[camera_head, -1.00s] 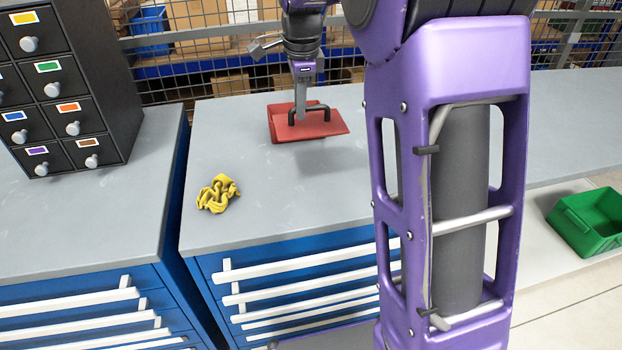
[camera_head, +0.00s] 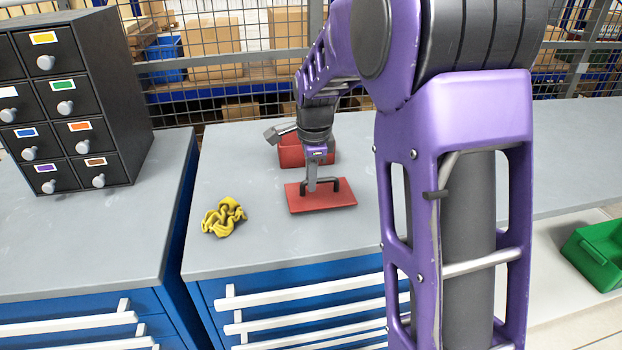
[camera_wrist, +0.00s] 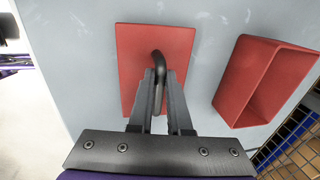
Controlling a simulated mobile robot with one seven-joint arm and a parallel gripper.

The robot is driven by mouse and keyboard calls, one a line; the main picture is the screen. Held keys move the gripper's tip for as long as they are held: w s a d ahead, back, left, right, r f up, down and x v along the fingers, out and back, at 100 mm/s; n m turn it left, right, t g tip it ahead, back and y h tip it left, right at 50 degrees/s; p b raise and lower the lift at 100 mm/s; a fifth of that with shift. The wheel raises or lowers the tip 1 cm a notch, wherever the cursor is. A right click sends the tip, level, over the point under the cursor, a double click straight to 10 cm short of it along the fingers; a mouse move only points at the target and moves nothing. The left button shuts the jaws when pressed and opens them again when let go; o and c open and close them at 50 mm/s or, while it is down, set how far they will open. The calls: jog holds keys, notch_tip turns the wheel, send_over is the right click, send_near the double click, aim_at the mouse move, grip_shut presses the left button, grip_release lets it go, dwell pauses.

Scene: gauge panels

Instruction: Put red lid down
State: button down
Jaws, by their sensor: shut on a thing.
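The red lid (camera_head: 330,202) is a flat rectangular plate with a dark bar handle on top. It lies level at the grey worktop (camera_head: 270,245), in front of an open red box (camera_head: 291,156); I cannot tell for sure whether it touches the surface. My gripper (camera_head: 317,186) points down and is shut on the lid's handle. In the wrist view, my gripper (camera_wrist: 159,85) has its fingers on either side of the handle, over the red lid (camera_wrist: 136,50). The open red box (camera_wrist: 232,82) is to the right, apart from the lid.
A crumpled yellow cloth (camera_head: 224,216) lies left of the lid. A dark cabinet of small labelled drawers (camera_head: 130,110) stands on the left bench. A green bin (camera_head: 597,255) is at far right. Wire mesh (camera_head: 225,75) runs behind.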

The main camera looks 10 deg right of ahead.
aim_at(313, 201)
jog(key=shift+f, duration=0.1)
jog(key=c, duration=0.9)
grip_release()
jog(key=shift+o, duration=0.2)
notch_tip(313, 201, up, 12)
jog(key=s+p, duration=0.2)
jog(key=shift+s, duration=0.15)
